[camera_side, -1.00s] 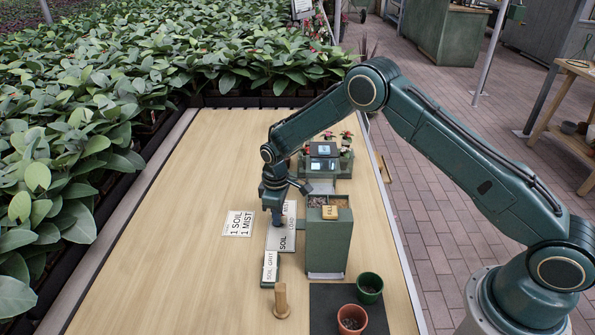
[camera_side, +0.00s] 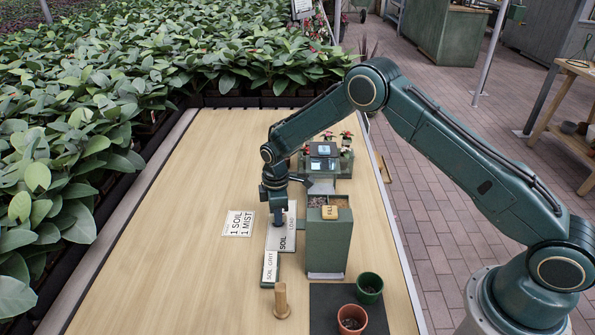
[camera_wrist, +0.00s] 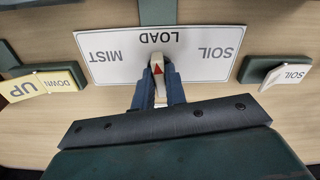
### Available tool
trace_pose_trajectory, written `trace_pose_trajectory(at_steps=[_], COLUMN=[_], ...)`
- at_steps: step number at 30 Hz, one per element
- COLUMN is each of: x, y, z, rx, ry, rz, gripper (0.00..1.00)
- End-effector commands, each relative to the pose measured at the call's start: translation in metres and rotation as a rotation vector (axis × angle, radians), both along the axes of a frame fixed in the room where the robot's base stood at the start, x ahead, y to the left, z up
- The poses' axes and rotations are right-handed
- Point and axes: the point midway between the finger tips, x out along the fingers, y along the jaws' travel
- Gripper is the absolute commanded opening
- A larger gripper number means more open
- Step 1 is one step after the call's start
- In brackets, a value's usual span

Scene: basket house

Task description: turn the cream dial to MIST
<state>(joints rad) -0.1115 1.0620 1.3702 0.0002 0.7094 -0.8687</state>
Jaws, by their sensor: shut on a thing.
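The cream dial (camera_wrist: 157,64) with a red pointer mark sits at the front middle of a white label plate (camera_wrist: 205,65) in the wrist view. The plate reads MIST, LOAD and SOIL. The red mark points up in the picture, toward LOAD. My gripper (camera_wrist: 159,88) has its two blue fingers shut on the dial, one on each side. In the side view my gripper (camera_side: 280,211) reaches down onto the plate (camera_side: 272,240) and hides the dial and the MIST word.
A SOIL/GRIT rocker (camera_side: 270,266) and an UP/DOWN rocker (camera_wrist: 42,85) flank the plate. A green hopper box (camera_side: 328,250) stands close right. A recipe card (camera_side: 239,223) lies left.

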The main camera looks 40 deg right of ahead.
Motion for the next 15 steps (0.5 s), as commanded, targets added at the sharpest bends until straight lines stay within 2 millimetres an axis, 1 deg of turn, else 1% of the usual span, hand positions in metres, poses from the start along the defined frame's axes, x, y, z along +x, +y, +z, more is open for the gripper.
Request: trace_pose_trajectory(at_steps=[9,15], x=[-0.0003,-0.0004], y=[0.001,0.0011], z=[0.0,-0.0001], rx=[0.001,0.001], ry=[0.0,0.0], rz=[0.241,0.328], gripper=[0.07,0.07])
